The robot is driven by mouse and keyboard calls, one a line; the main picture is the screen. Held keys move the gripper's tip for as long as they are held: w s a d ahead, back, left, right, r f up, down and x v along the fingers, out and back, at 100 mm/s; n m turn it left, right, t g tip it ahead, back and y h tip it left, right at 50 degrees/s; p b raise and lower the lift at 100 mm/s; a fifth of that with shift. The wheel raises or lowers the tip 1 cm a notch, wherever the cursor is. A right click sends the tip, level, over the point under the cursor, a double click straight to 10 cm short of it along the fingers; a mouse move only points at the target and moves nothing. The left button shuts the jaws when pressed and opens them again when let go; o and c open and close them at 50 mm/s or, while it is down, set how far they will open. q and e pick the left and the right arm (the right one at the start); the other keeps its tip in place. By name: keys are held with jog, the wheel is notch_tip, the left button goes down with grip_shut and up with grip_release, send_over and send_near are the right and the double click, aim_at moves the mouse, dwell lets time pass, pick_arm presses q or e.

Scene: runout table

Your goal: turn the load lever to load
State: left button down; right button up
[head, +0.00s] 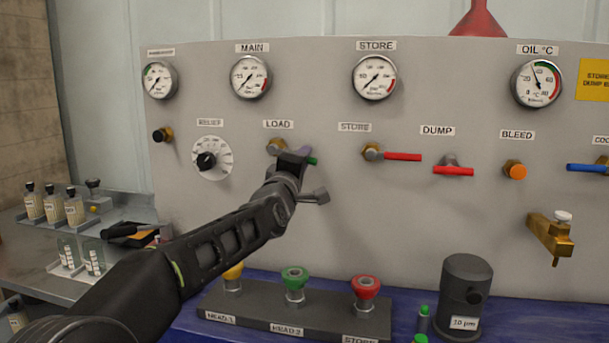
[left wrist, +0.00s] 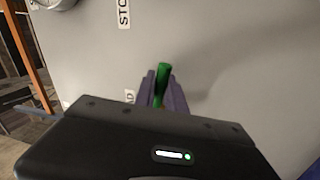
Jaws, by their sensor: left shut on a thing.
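The load lever (head: 313,161) has a green handle and a brass hub (head: 276,146) under the LOAD label (head: 279,124) on the grey panel. Its handle points to the right in the head view, roughly level. My left gripper (head: 297,156) is at the lever, shut on it, with the green tip sticking out past the fingers. The left wrist view also shows the green handle (left wrist: 163,76) between the two purple fingers (left wrist: 163,92). The middle of the lever is hidden by the gripper. My right gripper is in neither view.
The red store lever (head: 402,156) and red dump lever (head: 453,170) are to the right on the panel. The relief dial (head: 207,161) is to the left. The panel between is clear.

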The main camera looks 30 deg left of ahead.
pick_arm(q)
jog(key=shift+r+n+y, duration=0.15)
jog(key=shift+r+n, duration=0.3)
jog(key=shift+n, duration=0.35)
jog(key=shift+r+n+y, duration=0.15)
jog(key=shift+r+n, duration=0.25)
jog(key=shift+n, duration=0.4)
jog(key=shift+r, duration=0.1)
jog(key=c, duration=1.4)
grip_release()
jog(key=shift+b+v, duration=0.6)
jog(key=shift+v, duration=3.25)
jog(key=shift+d, duration=0.1)
